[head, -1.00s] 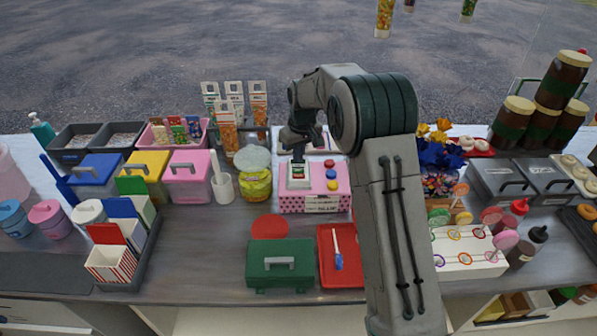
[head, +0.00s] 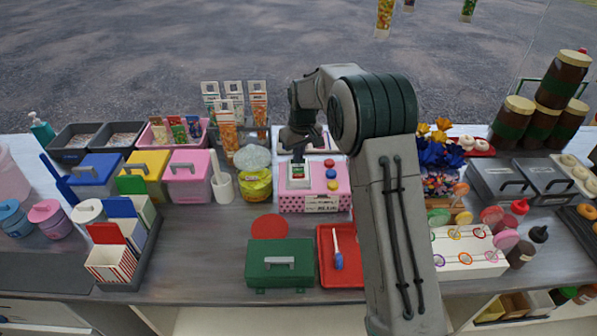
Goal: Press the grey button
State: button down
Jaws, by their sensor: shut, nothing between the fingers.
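A pink box (head: 325,190) with a dotted front and a white label stands at the middle of the counter. Red, blue and yellow round buttons (head: 331,173) sit in a column on its top right. A pale-framed panel (head: 298,183) with a small green and red patch is on its top left. My gripper (head: 298,159) is shut and points down over the back of this panel. I cannot tell whether it touches the panel. I cannot make out the grey button; it may be hidden by the gripper.
A green case (head: 280,272) and a red tray (head: 328,278) with a blue-and-white tool lie in front of the box. A yellow jar (head: 256,184) stands close to its left. Flowers (head: 437,150) and a lollipop stand are to the right of my arm.

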aim_at(299, 165)
jog(key=shift+f+b, duration=0.45)
jog(key=shift+f, duration=0.3)
notch_tip(299, 165, up, 8)
jog(key=p, duration=0.5)
dwell(0.4)
